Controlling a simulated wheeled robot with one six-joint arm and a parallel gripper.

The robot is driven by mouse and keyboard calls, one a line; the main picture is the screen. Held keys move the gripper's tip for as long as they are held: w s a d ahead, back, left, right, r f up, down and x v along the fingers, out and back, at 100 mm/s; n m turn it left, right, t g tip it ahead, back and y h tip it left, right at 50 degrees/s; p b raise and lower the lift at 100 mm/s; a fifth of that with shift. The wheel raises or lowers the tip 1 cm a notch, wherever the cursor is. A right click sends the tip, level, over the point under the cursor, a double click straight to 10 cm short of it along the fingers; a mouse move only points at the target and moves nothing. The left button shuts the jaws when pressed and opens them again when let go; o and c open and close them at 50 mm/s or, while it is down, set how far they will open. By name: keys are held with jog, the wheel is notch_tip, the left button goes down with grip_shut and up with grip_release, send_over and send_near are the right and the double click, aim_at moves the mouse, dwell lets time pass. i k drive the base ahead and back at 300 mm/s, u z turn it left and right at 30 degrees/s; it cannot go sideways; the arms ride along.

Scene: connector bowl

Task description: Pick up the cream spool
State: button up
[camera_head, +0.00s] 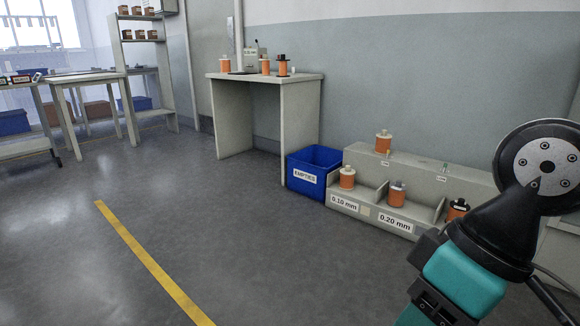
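Several spools with orange windings stand on the grey rack. The one in the left bay, labelled 0.10 mm, has pale, cream-looking ends (347,177); it stands upright. Another spool (383,144) stands on the rack's upper ledge; its end looks tan or cream, and I cannot tell the exact shade. A spool with greyish ends (397,193) stands in the 0.20 mm bay. A dark-ended spool (457,209) is to its right, partly hidden by my arm. My teal and black arm fills the lower right; my gripper is out of view.
The grey rack (437,180) stands low against the wall. A blue bin (314,168) labelled EMPTIES is left of it. A table (262,78) further back bears more spools. Open floor with a yellow line (150,262) lies at left. Benches and shelves stand far left.

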aim_at(383, 143)
jog(key=u, duration=0.05)
jog(key=i, duration=2.75)
jog(key=z, duration=0.75)
jog(key=i, duration=1.35)
jog(key=z, duration=0.4)
